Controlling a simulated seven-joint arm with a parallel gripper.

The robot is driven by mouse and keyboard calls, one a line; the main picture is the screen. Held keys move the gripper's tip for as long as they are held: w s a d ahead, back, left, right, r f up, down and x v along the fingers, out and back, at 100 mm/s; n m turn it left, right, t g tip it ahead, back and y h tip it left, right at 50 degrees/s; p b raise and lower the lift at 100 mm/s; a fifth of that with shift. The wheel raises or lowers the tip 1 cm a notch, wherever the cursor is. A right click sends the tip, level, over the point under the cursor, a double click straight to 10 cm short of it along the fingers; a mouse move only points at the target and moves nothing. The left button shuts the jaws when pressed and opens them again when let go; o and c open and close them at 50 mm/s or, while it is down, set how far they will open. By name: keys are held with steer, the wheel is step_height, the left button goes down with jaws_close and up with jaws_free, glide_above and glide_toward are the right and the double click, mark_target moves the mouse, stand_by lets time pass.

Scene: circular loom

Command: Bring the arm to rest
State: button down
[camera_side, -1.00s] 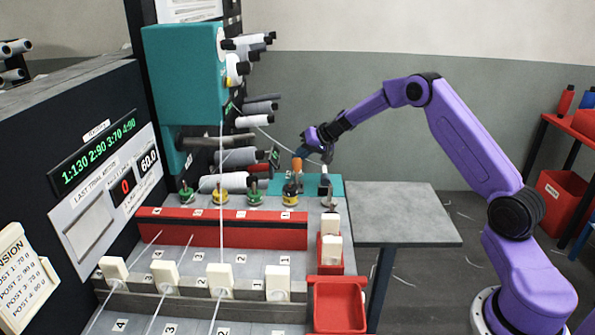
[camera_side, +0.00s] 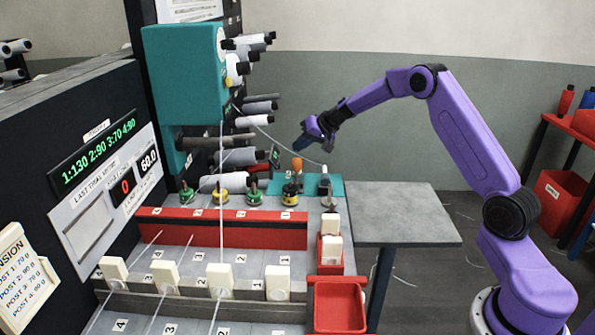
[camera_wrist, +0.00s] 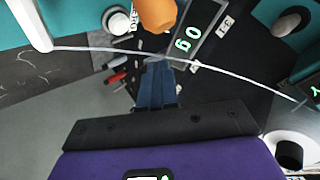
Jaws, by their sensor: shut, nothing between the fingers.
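My purple arm ends in my gripper (camera_side: 298,145), which has blue fingers. In the side view it hangs in the air above the teal plate (camera_side: 330,187) at the back right of the loom bench. In the wrist view the fingers (camera_wrist: 156,75) are closed together with nothing between them. An orange-topped post (camera_side: 297,164) stands below the fingertips; its orange top (camera_wrist: 158,12) also shows in the wrist view, apart from the fingers. A white thread (camera_wrist: 130,51) crosses the wrist view just past the fingertips; I cannot tell whether it touches them.
Thread spools (camera_side: 250,121) stick out beside the teal tower (camera_side: 185,95). Knobbed posts (camera_side: 220,195) stand behind the red rail (camera_side: 222,227). A red tray (camera_side: 340,306) sits at the bench's front right. The grey side table (camera_side: 400,214) is bare.

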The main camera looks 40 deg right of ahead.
steer(key=s+a+r+n+g, duration=0.1)
steer(key=s+a+n+g, duration=0.1)
steer(key=s+a, duration=0.5)
steer(key=s+a+r+n+g+y, duration=0.1)
steer(key=s+a+r+n+g, duration=0.1)
steer(key=s+a, duration=0.5)
steer(key=s+a+r+n+g+y, duration=0.1)
steer(key=s+a+n, duration=0.3)
steer(key=s+a, duration=0.4)
steer(key=shift+s+a+r+g, duration=0.1)
steer(key=shift+a+r+g, duration=0.15)
steer(key=shift+a, duration=0.45)
steer(key=shift+a+r+g, duration=0.15)
steer(key=shift+a+r, duration=0.15)
steer(key=shift+a, duration=0.4)
steer(key=s+a+n+g+h, duration=0.15)
steer(key=s+n, duration=0.25)
steer(key=s, duration=1.1)
steer(key=s+d+f+n+g+h, duration=0.1)
steer(key=s+d+n+h, duration=0.2)
steer(key=s, duration=1.2)
steer(key=d+n, duration=0.2)
steer(key=d, duration=0.3)
steer(key=shift+f, duration=0.15)
steer(key=shift+s+a, duration=0.1)
